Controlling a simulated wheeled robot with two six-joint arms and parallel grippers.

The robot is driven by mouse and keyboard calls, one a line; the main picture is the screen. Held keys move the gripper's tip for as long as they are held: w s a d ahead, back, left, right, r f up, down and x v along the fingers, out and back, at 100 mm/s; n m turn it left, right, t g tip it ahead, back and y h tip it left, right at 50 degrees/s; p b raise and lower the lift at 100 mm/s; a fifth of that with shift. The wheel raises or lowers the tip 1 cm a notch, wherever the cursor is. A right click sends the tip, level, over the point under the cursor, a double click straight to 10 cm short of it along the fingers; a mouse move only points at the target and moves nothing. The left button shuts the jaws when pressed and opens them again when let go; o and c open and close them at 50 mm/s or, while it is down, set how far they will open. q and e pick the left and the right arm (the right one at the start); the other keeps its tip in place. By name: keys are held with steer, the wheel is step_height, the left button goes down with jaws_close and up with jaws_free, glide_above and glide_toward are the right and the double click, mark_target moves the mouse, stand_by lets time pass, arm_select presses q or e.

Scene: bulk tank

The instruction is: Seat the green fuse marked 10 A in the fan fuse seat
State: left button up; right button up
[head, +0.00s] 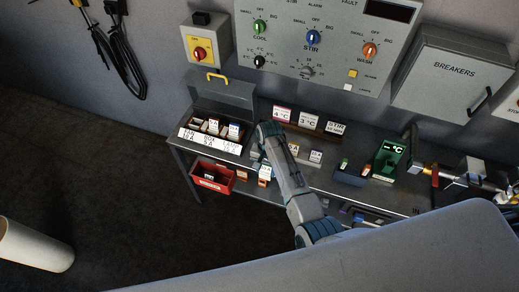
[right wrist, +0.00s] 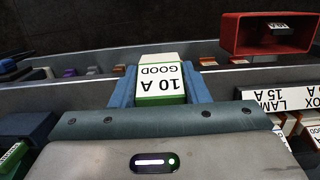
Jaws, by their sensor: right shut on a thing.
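My right gripper (right wrist: 160,92) is shut on the green fuse (right wrist: 160,84), whose white label reads 10 A GOOD in the right wrist view. In the head view my right gripper (head: 258,152) is over the bench, just right of the fuse block; the held fuse cannot be made out there. The fuse block's label strip (head: 210,141) names fan, box and lamp seats. The fan fuse seat (head: 196,122) is at its left end and looks empty, though it is small. In the right wrist view the lamp and box labels (right wrist: 283,98) show at right. My left gripper is not in view.
A red bin (head: 212,178) with a dark fuse inside hangs at the bench front. An open grey lid (head: 222,92) stands behind the fuse block. Labelled blocks (head: 315,157) sit right of my right arm. A green meter (head: 391,158) stands farther right.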

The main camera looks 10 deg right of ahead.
mark_target(266, 175)
steer(key=shift+f, duration=0.45)
step_height(266, 175, down, 4)
steer(key=b, duration=0.4)
steer(key=shift+w+d+f+b, duration=0.1)
steer(key=shift+w+f+b, duration=0.1)
steer(key=shift+b, duration=0.1)
arm_select(q)
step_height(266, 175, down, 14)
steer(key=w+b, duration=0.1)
steer(key=b, duration=0.8)
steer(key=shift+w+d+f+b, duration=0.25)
steer(key=shift+b, duration=0.1)
arm_select(e)
step_height(266, 175, down, 10)
steer(key=shift+r, duration=0.2)
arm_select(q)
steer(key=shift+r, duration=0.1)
arm_select(e)
steer(key=shift+s, duration=0.1)
